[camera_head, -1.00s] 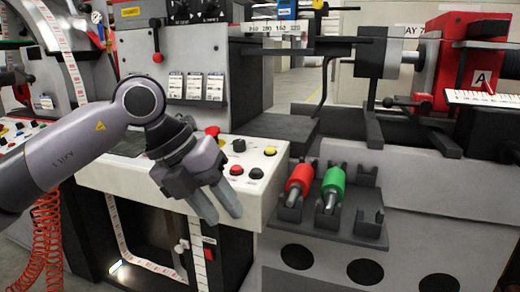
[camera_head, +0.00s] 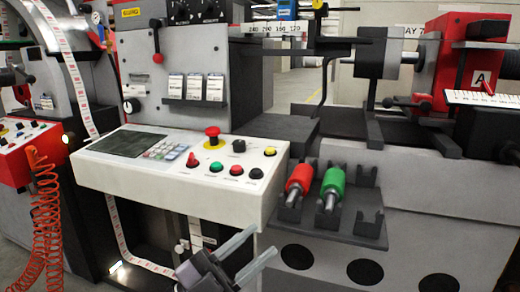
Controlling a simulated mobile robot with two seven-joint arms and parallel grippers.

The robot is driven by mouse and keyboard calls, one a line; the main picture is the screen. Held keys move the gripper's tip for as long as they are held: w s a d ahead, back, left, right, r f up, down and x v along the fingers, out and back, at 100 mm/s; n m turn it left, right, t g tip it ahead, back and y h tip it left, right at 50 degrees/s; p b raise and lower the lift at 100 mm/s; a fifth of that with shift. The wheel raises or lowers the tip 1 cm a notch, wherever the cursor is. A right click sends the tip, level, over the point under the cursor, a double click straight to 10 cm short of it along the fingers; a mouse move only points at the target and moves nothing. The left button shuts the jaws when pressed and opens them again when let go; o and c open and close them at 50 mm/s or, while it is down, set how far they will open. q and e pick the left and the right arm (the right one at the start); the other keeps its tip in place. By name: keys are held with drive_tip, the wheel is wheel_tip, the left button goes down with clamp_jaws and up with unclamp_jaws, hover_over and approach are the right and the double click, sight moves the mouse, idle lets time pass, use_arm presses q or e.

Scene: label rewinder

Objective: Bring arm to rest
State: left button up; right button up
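My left gripper (camera_head: 260,244) is low at the bottom edge of the head view, in front of the machine and below its control panel. Its two grey fingers point up and to the right, with a clear gap and nothing between them. Most of my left arm is outside the picture. My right gripper is not in view.
The white control panel (camera_head: 135,180) with a red mushroom button (camera_head: 213,133) juts out above my gripper. A grey rack (camera_head: 350,236) to the right holds a red roller (camera_head: 299,180) and a green roller (camera_head: 333,182). A coiled orange hose (camera_head: 45,220) hangs at left.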

use_arm(q)
drive_tip(key=w+a+f+n+t+y, duration=0.1)
drive_tip(key=a+f+n+t+y, duration=0.6)
drive_tip(key=f+n+y, duration=0.4)
drive_tip(key=s+a+f+n+g+y, duration=0.45)
drive_tip(key=s+f, duration=0.35)
drive_tip(key=f, duration=0.3)
drive_tip(key=s+a+f+n+g+y, duration=0.35)
drive_tip(key=s+a+f, duration=0.3)
drive_tip(key=f, duration=0.55)
wheel_tip(320, 180, up, 16)
drive_tip(key=s+p, duration=0.1)
drive_tip(key=p, duration=1.7)
drive_tip(key=shift+s+a+n+t+p, duration=0.3)
drive_tip(key=shift+s+a+p, duration=0.05)
drive_tip(key=shift+a+p, duration=0.1)
drive_tip(key=shift+f, duration=0.15)
drive_tip(key=shift+w+a, duration=0.1)
drive_tip(key=shift+a, duration=0.05)
